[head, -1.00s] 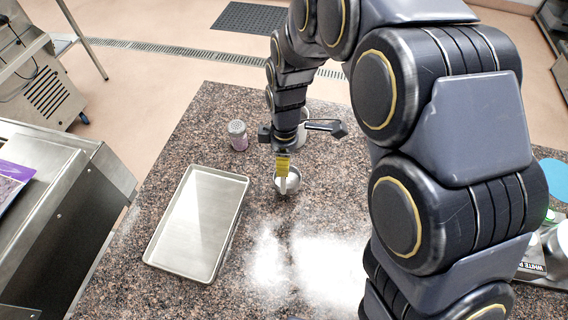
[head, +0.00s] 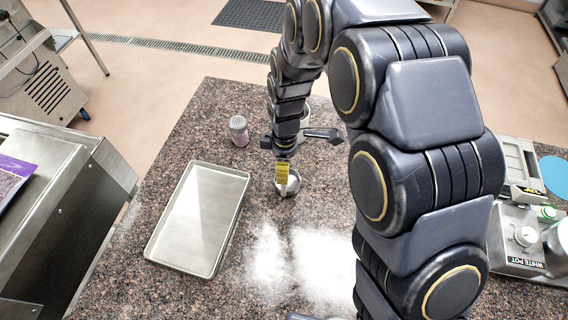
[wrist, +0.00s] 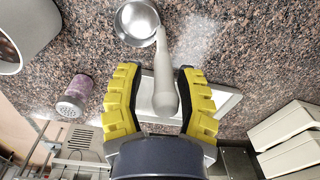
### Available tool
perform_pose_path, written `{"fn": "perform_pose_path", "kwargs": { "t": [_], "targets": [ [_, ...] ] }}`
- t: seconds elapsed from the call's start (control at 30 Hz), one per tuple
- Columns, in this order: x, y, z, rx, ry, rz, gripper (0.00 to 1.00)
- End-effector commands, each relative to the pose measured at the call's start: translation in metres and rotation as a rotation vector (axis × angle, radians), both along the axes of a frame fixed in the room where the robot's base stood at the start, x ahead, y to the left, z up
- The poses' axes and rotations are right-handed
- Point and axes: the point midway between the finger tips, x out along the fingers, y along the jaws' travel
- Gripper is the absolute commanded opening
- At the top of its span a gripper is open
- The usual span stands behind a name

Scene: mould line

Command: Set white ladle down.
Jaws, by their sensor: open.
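The white ladle has a round metal bowl (head: 290,186) that shows just below my gripper (head: 283,170) in the head view, over the speckled counter (head: 330,210). In the wrist view its bowl (wrist: 138,20) is at the top and its pale handle (wrist: 165,70) runs down between the two yellow fingers of my gripper (wrist: 159,90). The fingers are open, one on each side of the handle, with gaps visible. The bowl appears to lie on the counter. The handle's far end is close to my palm.
A metal tray (head: 200,215) lies left of the ladle. A shaker (head: 238,130) stands behind it. A container (wrist: 12,40) is partly seen in the wrist view. A machine labelled WHITE POT (head: 518,240) stands at right.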

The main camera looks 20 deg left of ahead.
Motion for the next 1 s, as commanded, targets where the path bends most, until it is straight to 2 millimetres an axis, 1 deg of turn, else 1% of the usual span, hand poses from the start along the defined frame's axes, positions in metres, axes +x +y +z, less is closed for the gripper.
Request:
{"fn": "perform_pose_path", "kwargs": {
  "t": [0.07,0.17,0.27,0.5,0.6,0.7,0.8,1.0],
  "targets": [
    [0.001,0.000,0.004,0.001,-0.003,0.000,0.36],
    [0.002,0.001,0.016,0.004,-0.006,0.000,0.36],
    [0.002,0.001,0.035,0.004,-0.005,0.001,0.36],
    [0.003,0.000,0.087,0.004,-0.006,0.000,0.36],
    [0.004,0.000,0.104,0.004,-0.005,-0.001,0.36],
    [0.004,-0.001,0.114,0.003,-0.004,0.000,0.36],
    [0.003,-0.001,0.119,0.000,0.000,0.000,0.36],
    [0.003,-0.001,0.121,-0.001,0.002,0.000,0.36]
  ]
}}
